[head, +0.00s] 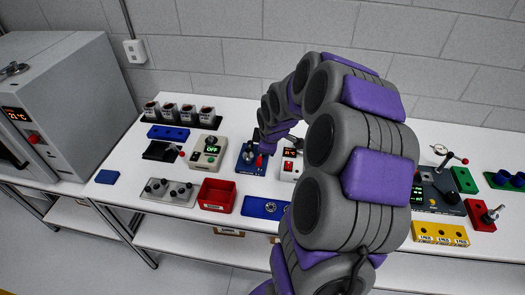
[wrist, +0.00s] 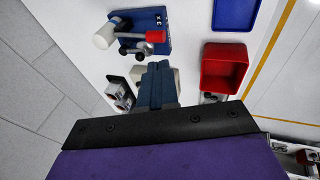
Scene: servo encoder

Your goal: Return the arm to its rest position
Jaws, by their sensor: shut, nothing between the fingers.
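My arm, grey with purple pads, arches over the bench in the head view, its end out toward the middle left of the white table. My gripper (wrist: 157,72) shows in the wrist view as two dark blue fingers pressed together, with nothing between them. It is above the table, beside a blue device with a red knob (wrist: 142,30). That device also stands under the arm's end in the head view (head: 249,160). The fingertips are hard to make out in the head view. A beige device is partly hidden behind the fingers in the wrist view.
A red bin (wrist: 225,54) and a blue tray (wrist: 236,12) lie close by. A grey oven (head: 65,100) stands at the left, with several dark cups (head: 180,113) at the back. Yellow (head: 440,234) and red blocks and a dial gauge stand right of the arm.

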